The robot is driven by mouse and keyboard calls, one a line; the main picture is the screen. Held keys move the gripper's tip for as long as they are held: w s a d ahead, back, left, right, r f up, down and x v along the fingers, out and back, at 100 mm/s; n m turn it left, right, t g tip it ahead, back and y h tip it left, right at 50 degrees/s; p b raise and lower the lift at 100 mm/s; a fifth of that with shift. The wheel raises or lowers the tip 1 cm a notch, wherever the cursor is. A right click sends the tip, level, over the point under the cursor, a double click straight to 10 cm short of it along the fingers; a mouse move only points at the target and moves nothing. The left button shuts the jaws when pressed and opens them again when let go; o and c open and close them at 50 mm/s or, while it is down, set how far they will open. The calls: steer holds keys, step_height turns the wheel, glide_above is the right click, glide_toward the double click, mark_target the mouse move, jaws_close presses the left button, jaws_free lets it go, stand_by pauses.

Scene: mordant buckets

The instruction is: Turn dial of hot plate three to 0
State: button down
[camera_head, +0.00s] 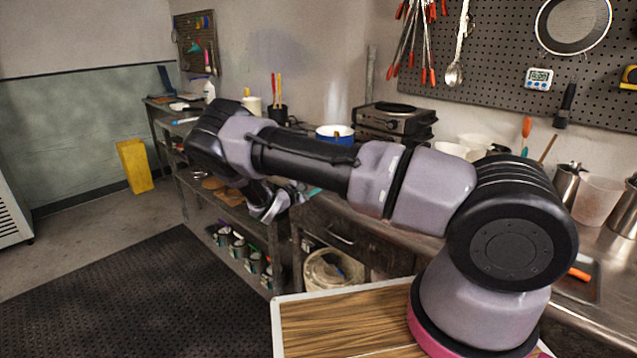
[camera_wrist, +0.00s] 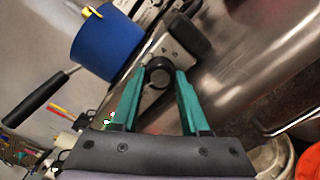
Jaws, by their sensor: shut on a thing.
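In the wrist view the two teal fingers of my gripper (camera_wrist: 166,77) reach to either side of a round black dial (camera_wrist: 157,71) and are shut on it. The dial sits on the metal front panel of a hot plate (camera_wrist: 168,48). Its marks and pointer are too small to read. I cannot read any number on the hot plate.
Stacked hot plates (camera_head: 394,122) stand on the counter to the right of the blue pot. A steel counter top (camera_wrist: 245,65) lies beside the dial. A white bucket (camera_head: 333,270) stands below. White containers (camera_head: 470,147) are farther right. The dark floor mat (camera_head: 130,290) is clear.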

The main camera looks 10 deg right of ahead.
steer(key=shift+n, duration=2)
steer(key=shift+f, duration=0.1)
steer(key=shift+c, duration=2)
jaws_free()
steer(key=shift+a, duration=0.1)
steer(key=v, duration=1)
steer(key=shift+s+a, duration=0.25)
steer(key=shift+s, duration=0.05)
